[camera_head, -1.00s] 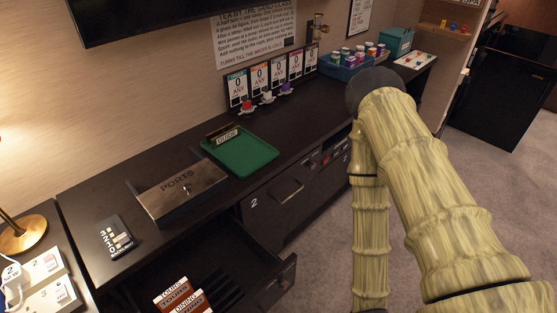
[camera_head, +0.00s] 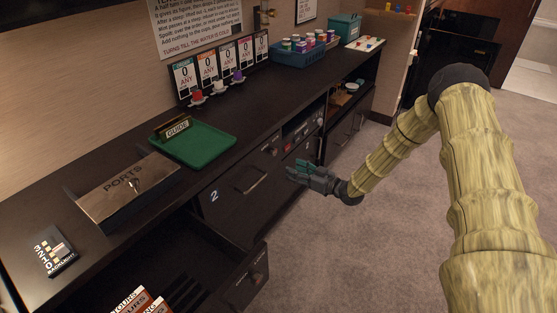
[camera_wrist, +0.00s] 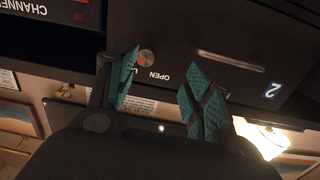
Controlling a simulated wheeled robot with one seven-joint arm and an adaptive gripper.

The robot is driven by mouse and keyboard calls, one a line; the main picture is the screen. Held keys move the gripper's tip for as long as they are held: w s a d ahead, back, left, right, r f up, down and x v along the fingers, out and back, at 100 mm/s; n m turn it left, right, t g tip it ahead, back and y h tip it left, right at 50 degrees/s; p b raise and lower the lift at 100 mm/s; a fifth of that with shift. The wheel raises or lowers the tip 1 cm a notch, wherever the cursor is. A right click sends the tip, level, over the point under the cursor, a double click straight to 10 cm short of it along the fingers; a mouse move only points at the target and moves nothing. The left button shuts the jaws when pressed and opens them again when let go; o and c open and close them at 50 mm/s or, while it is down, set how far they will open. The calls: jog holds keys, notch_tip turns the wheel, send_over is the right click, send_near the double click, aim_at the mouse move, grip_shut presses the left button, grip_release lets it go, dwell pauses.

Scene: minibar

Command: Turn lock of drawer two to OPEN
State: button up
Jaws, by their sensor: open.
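Drawer two (camera_head: 225,205) is a dark, closed front marked with a white 2, under the counter in the head view. It also fills the upper right of the wrist view (camera_wrist: 185,35), upside down. Its lock (camera_wrist: 146,58) is a small round metal knob beside the lettering OPEN; a second word is mostly hidden by a finger. My gripper (camera_head: 292,172) has teal fingers, points at the drawer front and stands in front of its right part. In the wrist view my gripper (camera_wrist: 162,62) is open and empty, with the knob close by the left fingertip. Contact cannot be told.
A lower drawer (camera_head: 235,285) stands pulled out at the left, holding booklets. The counter above carries a green tray (camera_head: 205,147), a PORTS box (camera_head: 130,190) and several cards. Drawer two's handle (camera_wrist: 230,60) lies right of the lock in the wrist view. Carpet (camera_head: 340,250) is clear.

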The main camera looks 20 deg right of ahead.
aim_at(275, 152)
jog(key=shift+n+y, duration=0.3)
jog(key=shift+n, duration=0.2)
jog(key=w+a, duration=0.1)
jog(key=w, duration=0.2)
jog(key=w+a+r, duration=0.1)
jog(key=w+a, duration=0.1)
jog(key=w, duration=0.1)
jog(key=w+a, duration=0.1)
jog(key=w, duration=0.3)
jog(key=shift+a+r, duration=0.25)
jog(key=shift+r, duration=0.1)
jog(key=shift+s, duration=0.1)
jog(key=c, duration=1)
